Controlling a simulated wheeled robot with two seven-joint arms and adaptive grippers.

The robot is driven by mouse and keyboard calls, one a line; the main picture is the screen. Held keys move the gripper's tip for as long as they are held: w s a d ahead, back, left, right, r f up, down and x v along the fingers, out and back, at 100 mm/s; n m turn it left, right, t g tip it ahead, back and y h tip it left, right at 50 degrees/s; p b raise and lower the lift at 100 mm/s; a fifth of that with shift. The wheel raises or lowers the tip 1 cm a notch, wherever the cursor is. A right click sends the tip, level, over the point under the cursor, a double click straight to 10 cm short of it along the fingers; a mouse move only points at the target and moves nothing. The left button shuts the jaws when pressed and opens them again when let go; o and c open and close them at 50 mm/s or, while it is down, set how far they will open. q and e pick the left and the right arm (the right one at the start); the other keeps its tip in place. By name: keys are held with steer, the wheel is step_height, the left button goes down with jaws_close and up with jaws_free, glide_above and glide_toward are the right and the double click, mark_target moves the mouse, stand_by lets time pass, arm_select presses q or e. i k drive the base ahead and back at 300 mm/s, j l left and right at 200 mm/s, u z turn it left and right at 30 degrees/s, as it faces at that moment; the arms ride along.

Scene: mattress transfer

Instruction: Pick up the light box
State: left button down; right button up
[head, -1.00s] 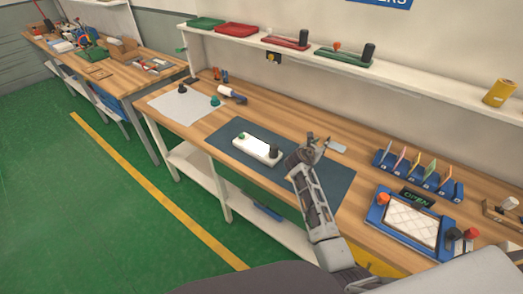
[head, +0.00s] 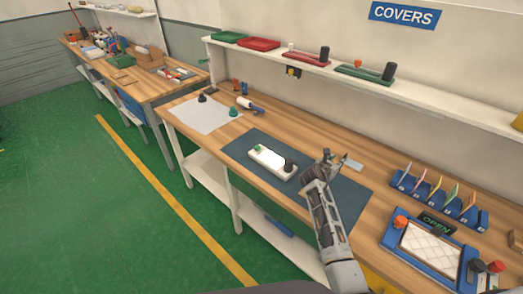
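The light box (head: 266,157) is a small white box with a brightly lit top, lying on a dark blue-grey mat (head: 340,203) on the workbench. It has a green knob at its left end and a tall black knob at its right end. My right gripper (head: 332,158) is to the right of the light box, apart from it, over the far part of the mat. Its fingers look spread, with nothing visible between them. My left gripper is not in view.
A thin grey plate (head: 352,165) lies close to the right gripper. A blue fixture (head: 388,240) with a quilted white pad and a slotted blue rack (head: 437,205) stand at the right. A white sheet (head: 203,115) lies at the left. A shelf (head: 400,88) runs behind.

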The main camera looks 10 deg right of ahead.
mark_target(284, 169)
steer(key=k+j, duration=0.2)
steer(key=j, duration=0.2)
steer(key=k+j, duration=0.45)
steer(key=j, duration=0.3)
